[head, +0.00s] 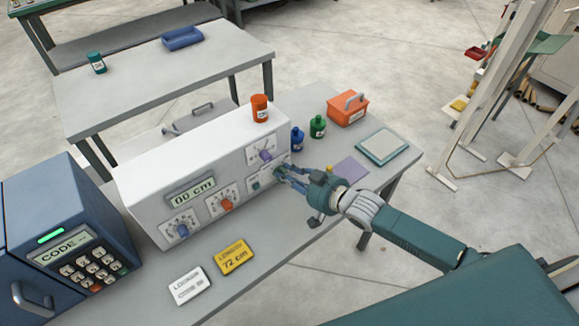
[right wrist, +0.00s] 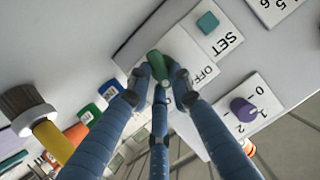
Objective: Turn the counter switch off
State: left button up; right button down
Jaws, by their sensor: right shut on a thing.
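The counter box (head: 150,185) is a long white console on the grey table, with a display (head: 191,190) reading "00 cm". A green switch knob (right wrist: 155,62) sits on a white plate marked "OFF" (right wrist: 190,76) on the box's front, beside the teal SET button (right wrist: 207,22). My right gripper (head: 281,174) is at the right end of the front panel. In the right wrist view its fingers (right wrist: 160,80) are shut around the green knob, partly hiding it and its plate. My left gripper is not in view.
A purple knob (head: 265,155), an orange knob (head: 226,205) and a blue knob (head: 182,231) are on the same front. A blue keypad box (head: 60,225) stands left. Bottles and an orange box (head: 347,112) stand right. Two cards lie in front.

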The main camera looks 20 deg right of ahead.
jog(key=shift+s+a+r+n+h+p, duration=0.1)
jog(key=shift+a+n+h+p, duration=0.05)
jog(key=shift+n+h+p, duration=0.25)
jog(key=shift+a+r+n+h+p, duration=0.1)
jog(key=shift+n+h+p, duration=0.2)
jog(key=shift+n+p, duration=0.2)
jog(key=shift+s+a+f+n+t+h, duration=0.1)
jog(key=shift+a+n+t+h, duration=0.1)
jog(key=shift+n+t+h, duration=0.5)
jog(key=shift+a+f+n+h+b, duration=0.15)
jog(key=shift+n+h+b, duration=0.3)
jog(key=shift+n, duration=0.65)
pick_arm(q)
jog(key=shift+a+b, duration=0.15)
jog(key=shift+b, duration=0.75)
pick_arm(e)
jog(key=shift+s+a+n+t+h, duration=0.15)
jog(key=shift+n+t+h, duration=0.4)
jog(key=shift+n, duration=0.45)
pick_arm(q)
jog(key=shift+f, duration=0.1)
pick_arm(e)
jog(key=c, duration=1.8)
grip_release()
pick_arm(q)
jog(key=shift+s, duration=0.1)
